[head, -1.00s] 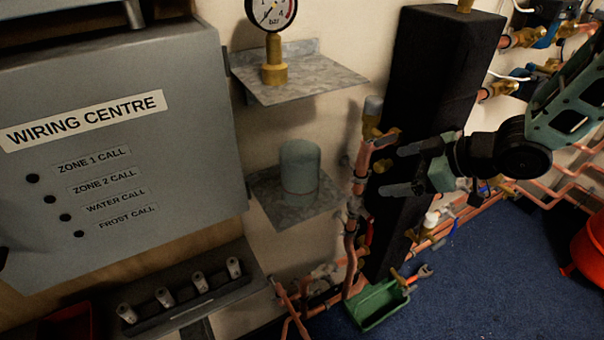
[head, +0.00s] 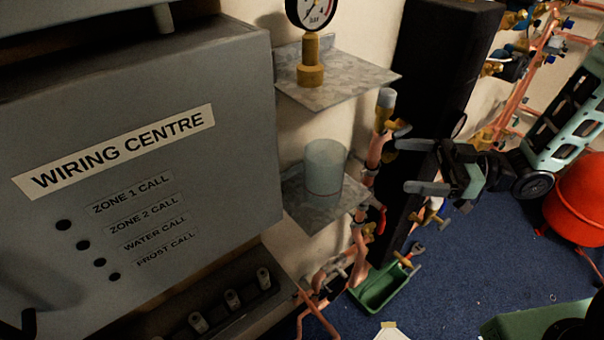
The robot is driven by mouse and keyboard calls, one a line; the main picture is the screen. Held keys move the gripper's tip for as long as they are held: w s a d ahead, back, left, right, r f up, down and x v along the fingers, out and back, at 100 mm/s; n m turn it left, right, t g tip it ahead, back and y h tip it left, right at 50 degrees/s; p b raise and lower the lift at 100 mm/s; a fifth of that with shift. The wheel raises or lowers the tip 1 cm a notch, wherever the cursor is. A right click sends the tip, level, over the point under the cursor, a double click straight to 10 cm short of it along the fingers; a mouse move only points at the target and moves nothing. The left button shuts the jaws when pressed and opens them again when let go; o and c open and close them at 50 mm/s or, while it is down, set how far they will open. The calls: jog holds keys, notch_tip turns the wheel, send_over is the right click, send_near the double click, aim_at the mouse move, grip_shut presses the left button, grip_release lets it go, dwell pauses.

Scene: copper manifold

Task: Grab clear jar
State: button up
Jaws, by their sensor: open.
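The clear jar (head: 324,172) is a pale, see-through cylinder with a thin reddish line near its base. It stands upright on the lower grey metal shelf (head: 308,215) on the wall. My gripper (head: 412,165) is to the right of the jar, open and empty, with its two fingers pointing left toward it. A gap shows between the fingertips and the jar. Copper pipe and a brass valve show between them in the picture.
An upper shelf (head: 345,88) with a pressure gauge (head: 311,62) hangs above the jar. The grey wiring centre box (head: 150,150) is close on the left. Copper pipes (head: 375,150) and a black column (head: 435,70) stand right. A green tray (head: 375,295) lies on the blue floor.

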jog(key=p, duration=0.3)
send_near(306, 153)
jog(key=a, duration=0.2)
jog(key=shift+s+a, duration=0.15)
jog(key=shift+a, duration=0.1)
jog(key=a, duration=0.1)
jog(key=a+p, duration=0.1)
jog(key=a, duration=0.1)
jog(key=w+a, duration=0.1)
jog(key=shift+a+r+p, duration=0.2)
jog(key=shift+a+p, duration=0.15)
jog(key=shift+p, duration=0.05)
jog(key=shift+a+f, duration=0.1)
jog(key=shift+a, duration=0.2)
jog(key=c, duration=1.4)
jog(key=shift+o, duration=0.2)
